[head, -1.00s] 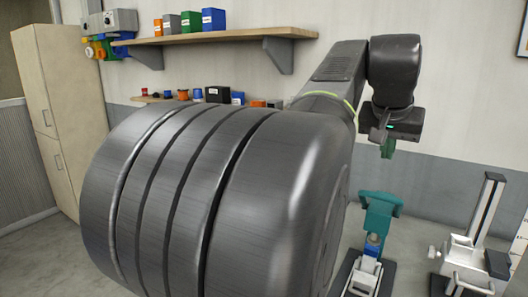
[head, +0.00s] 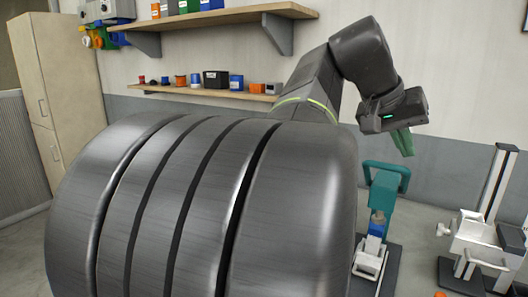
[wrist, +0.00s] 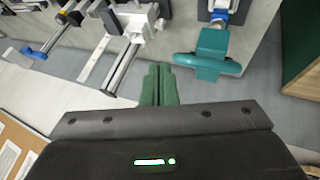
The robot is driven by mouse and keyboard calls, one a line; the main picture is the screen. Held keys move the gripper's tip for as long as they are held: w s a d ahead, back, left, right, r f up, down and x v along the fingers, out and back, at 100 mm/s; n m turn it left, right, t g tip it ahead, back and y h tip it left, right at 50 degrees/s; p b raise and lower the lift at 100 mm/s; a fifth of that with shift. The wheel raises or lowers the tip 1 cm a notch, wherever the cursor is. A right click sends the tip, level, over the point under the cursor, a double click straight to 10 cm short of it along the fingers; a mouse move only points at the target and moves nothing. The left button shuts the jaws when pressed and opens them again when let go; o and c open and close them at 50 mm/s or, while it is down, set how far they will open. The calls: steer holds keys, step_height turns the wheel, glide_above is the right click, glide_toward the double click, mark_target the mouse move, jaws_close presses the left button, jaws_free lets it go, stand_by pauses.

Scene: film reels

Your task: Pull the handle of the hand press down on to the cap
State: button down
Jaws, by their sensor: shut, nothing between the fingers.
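The hand press (head: 383,195) is teal and stands on the bench right of my arm, with a looped teal handle (head: 388,165) at its top. The handle is raised. Below the press head is a blue part (head: 377,226), perhaps the cap, over a white holder (head: 369,259). In the wrist view the curved teal handle (wrist: 205,64) lies right of my fingers. My gripper (head: 408,152) has green fingers, shut and empty, above and slightly right of the handle. Its fingers also show in the wrist view (wrist: 158,72), apart from the handle.
A white and grey fixture with a tall upright rail (head: 497,185) stands right of the press. Wall shelves (head: 215,17) with small boxes are behind my arm. A tall cabinet (head: 62,100) is at the left. My arm hides much of the bench.

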steer(key=shift+s+d+f+g+h+b, duration=0.15)
steer(key=shift+f+g+h+b, duration=0.25)
steer(key=shift+f+h+b, duration=0.55)
steer(key=shift+s+d+f+g+h+b, duration=0.15)
steer(key=shift+f+g+h+b, duration=0.35)
steer(key=shift+f+b, duration=0.85)
steer(key=shift+r, duration=0.25)
